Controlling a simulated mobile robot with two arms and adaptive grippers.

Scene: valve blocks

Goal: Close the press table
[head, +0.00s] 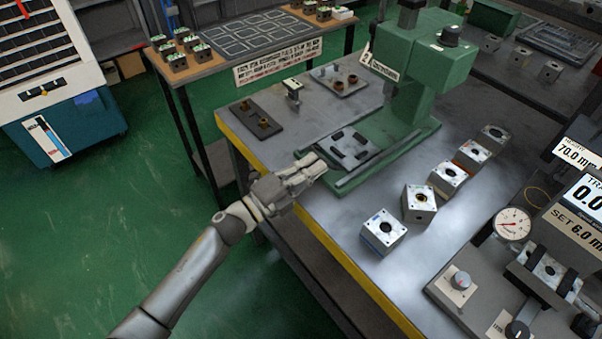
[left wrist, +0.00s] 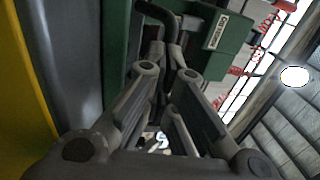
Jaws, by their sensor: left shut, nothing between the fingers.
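The green press (head: 418,75) stands on the workbench, and its green body with a white label also shows in the left wrist view (left wrist: 228,38). The press table (head: 340,143), a grey plate with dark pads, sits at the near left of the press's green base, out in front of the press head. My left gripper (head: 318,164) is shut and empty beside the near left corner of the press table. In the left wrist view a dark bent bar (left wrist: 172,22) lies just beyond the fingertips; I cannot tell whether they touch it. My right gripper is out of view.
Several metal valve blocks (head: 384,232) stand in a row right of the press. A gauge station (head: 512,224) is at the right. The bench has a yellow front edge (head: 350,262).

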